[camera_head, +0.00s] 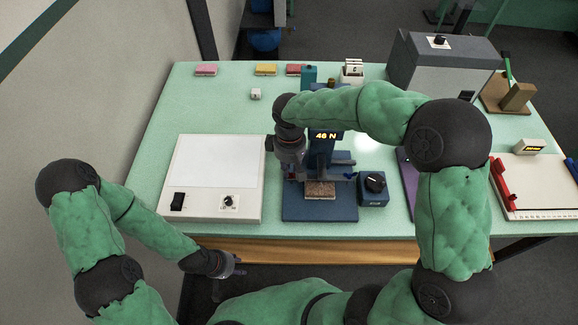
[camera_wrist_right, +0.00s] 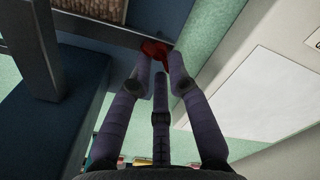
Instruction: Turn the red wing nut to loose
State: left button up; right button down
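The red wing nut (camera_wrist_right: 155,50) shows in the right wrist view, at the edge of a dark blue frame. In the head view I cannot make it out behind my right gripper. My right gripper (camera_head: 291,177) points down at the left side of the blue press (camera_head: 320,212) with the "46 N" display. In the right wrist view its fingertips (camera_wrist_right: 160,61) are parted and sit at the nut, partly covering it. Whether they touch it is unclear. My left gripper (camera_head: 240,265) is low, off the table's front edge, with nothing seen in it.
A white panel box (camera_head: 185,205) stands close left of the press. A blue knob box (camera_head: 372,190) stands to its right. A grey machine (camera_head: 440,75) and a white board (camera_head: 540,185) are further right. The far left tabletop (camera_head: 205,105) is mostly clear.

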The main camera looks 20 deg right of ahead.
jog(key=shift+a, duration=0.1)
jog(key=n+p, duration=0.3)
jog(key=shift+s+a+r+n, duration=0.1)
jog(key=shift+a+n, duration=0.1)
jog(key=shift+n, duration=0.1)
jog(key=shift+s+a+f+n+p, duration=0.1)
jog(key=shift+n+p, duration=0.55)
jog(key=shift+n, duration=0.15)
jog(key=shift+s+a+f+n+p, duration=0.1)
jog(key=shift+n+p, duration=0.5)
jog(key=shift+n, duration=0.2)
